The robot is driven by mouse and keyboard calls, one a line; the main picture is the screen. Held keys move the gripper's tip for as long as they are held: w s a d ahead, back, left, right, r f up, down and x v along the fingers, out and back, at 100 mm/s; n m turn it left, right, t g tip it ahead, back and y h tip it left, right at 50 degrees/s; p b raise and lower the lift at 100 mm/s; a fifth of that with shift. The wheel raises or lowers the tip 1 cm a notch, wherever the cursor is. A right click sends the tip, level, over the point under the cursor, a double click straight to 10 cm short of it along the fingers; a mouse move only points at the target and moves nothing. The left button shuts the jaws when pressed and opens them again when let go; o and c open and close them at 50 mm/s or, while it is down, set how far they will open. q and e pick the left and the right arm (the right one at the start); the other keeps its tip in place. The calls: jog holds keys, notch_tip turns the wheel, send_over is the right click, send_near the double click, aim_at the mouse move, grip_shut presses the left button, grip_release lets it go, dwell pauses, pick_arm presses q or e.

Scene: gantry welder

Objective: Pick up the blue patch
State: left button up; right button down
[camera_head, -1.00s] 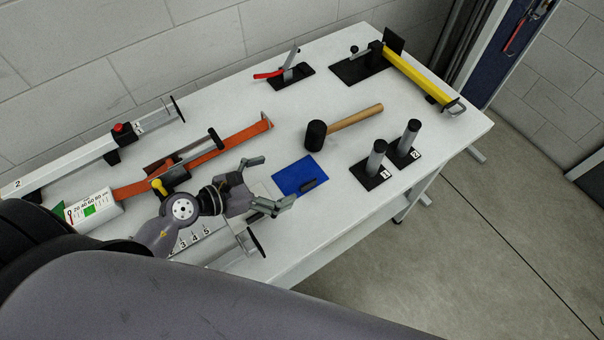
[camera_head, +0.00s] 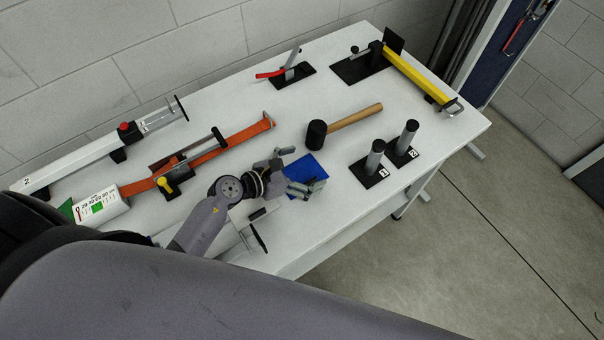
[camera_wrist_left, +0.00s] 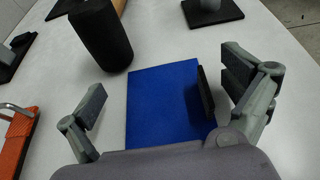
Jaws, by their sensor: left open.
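The blue patch (camera_head: 307,167) lies flat on the white table, with a black bar-shaped handle on its right side. In the left wrist view the blue patch (camera_wrist_left: 160,105) sits between the two open fingers, and its black handle (camera_wrist_left: 206,90) stands close to the right finger. My left gripper (camera_head: 296,170) is open and empty at the patch's near left edge. In the left wrist view the left gripper (camera_wrist_left: 165,95) has its fingers spread wide on either side of the patch, and the gripper body hides the patch's near edge. My right gripper is not in view.
A black-headed mallet (camera_head: 317,134) lies just beyond the patch. Two grey posts on black bases (camera_head: 370,176) stand to its right near the table edge. An orange strap clamp (camera_head: 215,150) lies to the left. A yellow bar (camera_head: 415,76) is at the far right.

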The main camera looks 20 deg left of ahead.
pick_arm(q)
jog(key=shift+c, duration=0.5)
grip_shut()
dwell(0.7)
